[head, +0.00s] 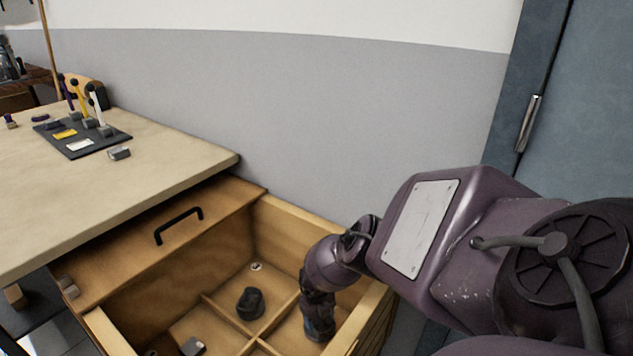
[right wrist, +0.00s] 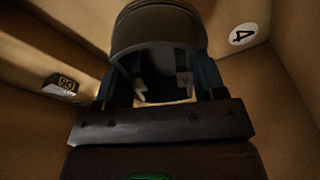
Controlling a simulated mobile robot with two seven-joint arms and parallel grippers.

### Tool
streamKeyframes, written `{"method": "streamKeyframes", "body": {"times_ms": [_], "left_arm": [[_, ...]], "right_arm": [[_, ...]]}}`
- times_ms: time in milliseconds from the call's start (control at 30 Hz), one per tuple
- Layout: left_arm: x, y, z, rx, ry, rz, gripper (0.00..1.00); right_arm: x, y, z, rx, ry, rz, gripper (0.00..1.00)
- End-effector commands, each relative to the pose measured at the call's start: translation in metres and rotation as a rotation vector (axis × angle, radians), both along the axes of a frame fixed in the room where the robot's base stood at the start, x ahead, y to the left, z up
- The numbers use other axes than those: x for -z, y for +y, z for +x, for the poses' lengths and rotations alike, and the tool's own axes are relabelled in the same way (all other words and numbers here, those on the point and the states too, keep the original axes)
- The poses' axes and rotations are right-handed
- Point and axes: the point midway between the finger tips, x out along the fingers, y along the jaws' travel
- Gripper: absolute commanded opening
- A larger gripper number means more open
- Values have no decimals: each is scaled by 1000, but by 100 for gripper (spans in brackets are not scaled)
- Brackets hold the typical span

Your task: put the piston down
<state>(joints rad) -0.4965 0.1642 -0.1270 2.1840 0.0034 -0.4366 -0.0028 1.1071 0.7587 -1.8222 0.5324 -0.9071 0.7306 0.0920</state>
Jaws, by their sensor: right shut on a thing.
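The piston (right wrist: 155,28), dark grey and hollow with an open skirt, shows at the top middle of the right wrist view. My right gripper (right wrist: 160,85) has its blue-sided fingers on both sides of it and is shut on it. In the head view my right gripper (head: 318,328) reaches down into a compartment of the open wooden drawer (head: 340,253), at its right side. The piston can hardly be told from the gripper there. The right wrist view shows a round label "4" (right wrist: 243,34) beside the piston. I cannot tell whether the piston touches the floor. My left gripper is not in view.
Another dark part (head: 250,303) lies in the drawer's middle compartment. A small grey block (head: 192,346) is nearer the front, and a small marked block (right wrist: 60,86) shows in the right wrist view. Low dividers and drawer walls surround my gripper. The workbench (head: 150,185) stands left.

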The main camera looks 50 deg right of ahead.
Motion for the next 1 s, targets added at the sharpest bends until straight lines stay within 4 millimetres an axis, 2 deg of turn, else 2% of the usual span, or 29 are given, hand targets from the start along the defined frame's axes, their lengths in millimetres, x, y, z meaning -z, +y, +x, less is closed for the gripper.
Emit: {"method": "streamKeyframes", "body": {"times_ms": [33,200,267,300,400,667,700,867,1000], "left_arm": [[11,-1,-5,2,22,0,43],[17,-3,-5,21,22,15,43],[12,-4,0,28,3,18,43],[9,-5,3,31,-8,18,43],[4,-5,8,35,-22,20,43],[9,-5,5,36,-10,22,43],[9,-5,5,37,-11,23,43],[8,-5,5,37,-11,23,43],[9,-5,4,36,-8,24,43]], "right_arm": [[19,1,-7,-1,15,1,26],[45,0,-7,0,16,0,26],[46,0,-5,0,11,1,26],[46,0,-4,0,8,1,20],[42,0,-2,0,4,0,21],[46,0,-3,0,5,1,21],[46,1,-3,-1,6,1,67],[45,1,-2,-1,5,1,89],[45,1,-3,0,5,1,89]]}}
